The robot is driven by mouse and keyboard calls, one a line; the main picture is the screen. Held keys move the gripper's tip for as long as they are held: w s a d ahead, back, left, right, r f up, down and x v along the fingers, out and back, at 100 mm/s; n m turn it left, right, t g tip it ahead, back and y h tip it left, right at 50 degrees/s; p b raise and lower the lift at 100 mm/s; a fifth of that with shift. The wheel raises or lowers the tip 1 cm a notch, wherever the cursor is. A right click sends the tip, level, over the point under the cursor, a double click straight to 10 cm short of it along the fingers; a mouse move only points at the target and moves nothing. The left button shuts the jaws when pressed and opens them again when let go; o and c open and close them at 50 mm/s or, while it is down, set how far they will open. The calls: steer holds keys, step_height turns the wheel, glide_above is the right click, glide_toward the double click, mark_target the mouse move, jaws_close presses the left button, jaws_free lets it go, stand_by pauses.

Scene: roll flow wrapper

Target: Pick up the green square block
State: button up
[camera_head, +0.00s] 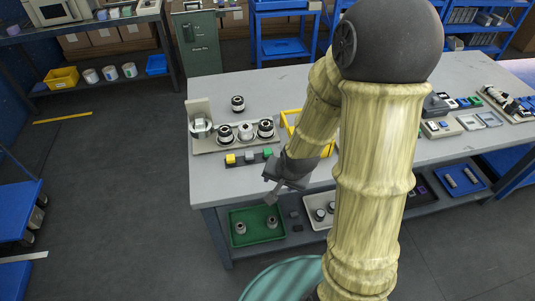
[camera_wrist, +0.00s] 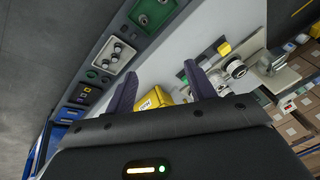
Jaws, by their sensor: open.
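The green square block (camera_head: 267,152) sits at the right end of a dark strip (camera_head: 247,159) on the grey table, in a row with a grey block (camera_head: 249,155) and a yellow block (camera_head: 231,158). My gripper (camera_head: 272,187) is near the table's front edge, below and a little right of the green block in the head view, and apart from it. In the wrist view my gripper (camera_wrist: 160,69) is open and empty, its two dark fingers wide apart.
Behind the strip, several black-and-white round parts stand on a beige fixture (camera_head: 207,143). A yellow bin (camera_head: 291,122) is close to my arm; it also shows in the wrist view (camera_wrist: 153,99). A green tray (camera_head: 257,236) lies on the lower shelf.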

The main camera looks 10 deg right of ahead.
mark_target(267, 149)
steer(key=w+f+m+t, duration=0.2)
steer(key=w+f+m, duration=0.1)
steer(key=m, duration=0.4)
steer(key=w+a+f+m+t+b, duration=0.1)
steer(key=w+f+m+t, duration=0.2)
steer(key=m, duration=0.5)
steer(key=w+f+m+t+y, duration=0.1)
steer(key=w+f+m+t, duration=0.1)
steer(key=m, duration=0.5)
steer(key=shift+w+a+f+m+b, duration=0.3)
steer(key=shift+w+f+m+b, duration=0.1)
steer(key=shift+w+f, duration=0.15)
steer(key=d+m, duration=0.1)
steer(key=m, duration=0.1)
steer(key=d+m+t+h, duration=0.1)
steer(key=m, duration=0.1)
steer(key=w+d+r+m+t+h, duration=0.1)
steer(key=m, duration=0.2)
steer(key=shift+d, duration=0.15)
steer(key=p+x, duration=0.1)
steer(key=x, duration=1)
steer(key=shift+w+f+p, duration=0.1)
steer(key=shift+w+p, duration=0.25)
steer(key=shift+w, duration=0.05)
steer(key=shift+w+f, duration=0.15)
steer(key=shift+w, duration=0.05)
